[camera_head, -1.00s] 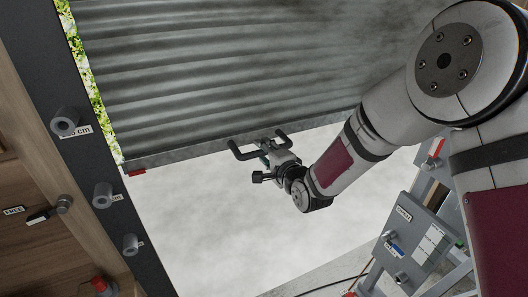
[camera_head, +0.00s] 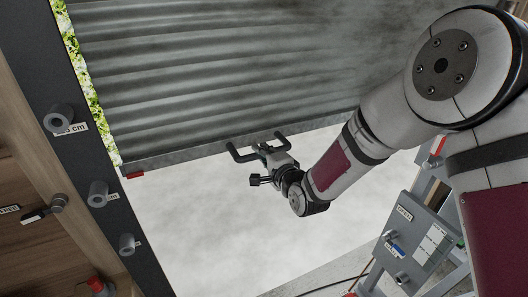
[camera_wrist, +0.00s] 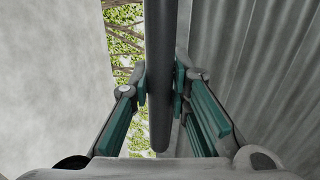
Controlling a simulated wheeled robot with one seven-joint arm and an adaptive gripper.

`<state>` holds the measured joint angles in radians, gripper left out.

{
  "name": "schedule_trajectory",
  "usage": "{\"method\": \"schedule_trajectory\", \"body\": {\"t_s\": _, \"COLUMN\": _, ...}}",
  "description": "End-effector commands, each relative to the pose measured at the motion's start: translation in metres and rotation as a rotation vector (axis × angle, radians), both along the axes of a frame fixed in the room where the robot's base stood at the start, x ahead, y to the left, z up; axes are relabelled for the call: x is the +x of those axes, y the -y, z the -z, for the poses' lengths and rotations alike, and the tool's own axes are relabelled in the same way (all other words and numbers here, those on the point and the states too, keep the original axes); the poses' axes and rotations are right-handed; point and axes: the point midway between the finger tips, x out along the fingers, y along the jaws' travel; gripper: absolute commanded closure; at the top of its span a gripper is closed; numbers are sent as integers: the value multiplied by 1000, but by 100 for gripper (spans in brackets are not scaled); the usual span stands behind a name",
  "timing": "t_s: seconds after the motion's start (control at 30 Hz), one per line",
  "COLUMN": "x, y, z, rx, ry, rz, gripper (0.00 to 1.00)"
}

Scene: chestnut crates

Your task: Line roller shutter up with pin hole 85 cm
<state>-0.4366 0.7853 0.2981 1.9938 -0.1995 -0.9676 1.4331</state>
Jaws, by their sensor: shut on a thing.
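The grey corrugated roller shutter (camera_head: 230,75) fills the upper middle of the head view. Its bottom rail slants, with a red marker (camera_head: 134,175) at the left end. My gripper (camera_head: 265,152) is shut on the dark handle (camera_head: 233,151) below that rail. In the wrist view the teal finger pads (camera_wrist: 160,85) are on both sides of the handle bar (camera_wrist: 160,125). The dark left frame has three tubular pin holes: upper (camera_head: 59,118), middle (camera_head: 98,194) and lower (camera_head: 127,244). The red marker lies between the upper and middle ones in height. Their labels are partly hidden; only "cm" reads on the upper.
A latch (camera_head: 47,208) with a partly readable label is on the wooden wall at left. A red knob (camera_head: 96,284) is at the bottom left. A grey control box (camera_head: 412,235) stands at right. The space below the shutter shows a pale surface. Foliage shows along the left gap.

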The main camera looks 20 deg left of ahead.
Motion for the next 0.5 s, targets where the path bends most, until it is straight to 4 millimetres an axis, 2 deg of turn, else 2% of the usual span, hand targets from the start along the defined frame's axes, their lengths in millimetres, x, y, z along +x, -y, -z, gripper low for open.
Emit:
{"method": "schedule_trajectory", "body": {"t_s": 0.03, "x": 0, "y": 3, "z": 30, "rx": -19, "ry": -27, "rz": -3, "gripper": 100}}
{"method": "schedule_trajectory", "body": {"t_s": 0.3, "x": 0, "y": 3, "z": 105, "rx": -23, "ry": -30, "rz": -4, "gripper": 100}}
{"method": "schedule_trajectory", "body": {"t_s": 0.5, "x": -1, "y": 3, "z": 149, "rx": -21, "ry": -28, "rz": -2, "gripper": 100}}
